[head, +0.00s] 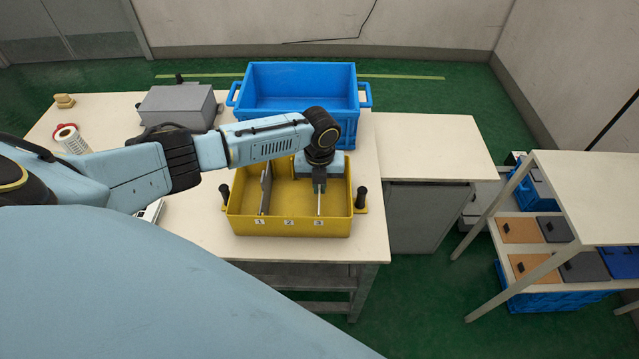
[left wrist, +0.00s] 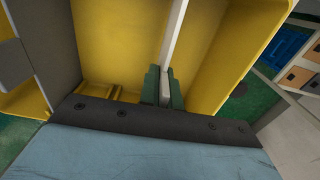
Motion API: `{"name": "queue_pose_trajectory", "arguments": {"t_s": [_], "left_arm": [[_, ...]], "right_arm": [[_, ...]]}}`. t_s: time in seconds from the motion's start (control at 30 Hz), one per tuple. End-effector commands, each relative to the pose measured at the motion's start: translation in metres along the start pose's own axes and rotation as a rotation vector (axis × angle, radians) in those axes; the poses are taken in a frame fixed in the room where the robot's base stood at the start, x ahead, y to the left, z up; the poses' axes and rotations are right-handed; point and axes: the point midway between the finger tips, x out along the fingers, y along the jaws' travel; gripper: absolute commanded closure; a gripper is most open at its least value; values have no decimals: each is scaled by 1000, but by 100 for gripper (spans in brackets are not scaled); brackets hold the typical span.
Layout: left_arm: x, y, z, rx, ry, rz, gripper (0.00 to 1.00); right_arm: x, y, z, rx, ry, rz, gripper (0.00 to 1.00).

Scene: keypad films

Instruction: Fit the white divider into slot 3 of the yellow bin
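The yellow bin (head: 240,222) stands on the white table, with labels 1, 2 and 3 along its front wall. A grey divider (head: 265,188) stands in it at label 1. My left gripper (head: 319,186) points down into the bin's right part. Its green fingers (left wrist: 164,88) are shut on the white divider (left wrist: 175,40), which shows edge-on. In the head view the white divider (head: 319,203) is in line with label 3, inside the bin's walls. Whether its lower edge is seated in the slot is hidden. My right gripper is not in view.
A blue crate (head: 305,72) stands just behind the bin. Black upright handles (head: 360,197) flank the bin. The table's right wing (head: 430,145) is clear.

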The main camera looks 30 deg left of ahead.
Motion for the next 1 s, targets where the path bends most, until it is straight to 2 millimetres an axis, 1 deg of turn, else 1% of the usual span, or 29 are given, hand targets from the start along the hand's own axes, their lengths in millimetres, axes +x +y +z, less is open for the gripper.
{"name": "queue_pose_trajectory", "arguments": {"t_s": [0.37,0.4,0.5,0.6,0.87,0.97,1.0], "left_arm": [[11,0,0,0,0,0,100],[11,0,0,0,0,0,94],[10,0,0,0,0,0,81],[10,0,0,0,0,0,70],[9,0,0,0,0,0,70],[2,0,1,0,-1,-1,70],[-2,0,1,0,-2,-2,70]], "right_arm": [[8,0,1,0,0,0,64],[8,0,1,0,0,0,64],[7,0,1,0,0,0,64],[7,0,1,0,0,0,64],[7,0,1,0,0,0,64],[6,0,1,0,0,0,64],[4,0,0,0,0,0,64]]}}
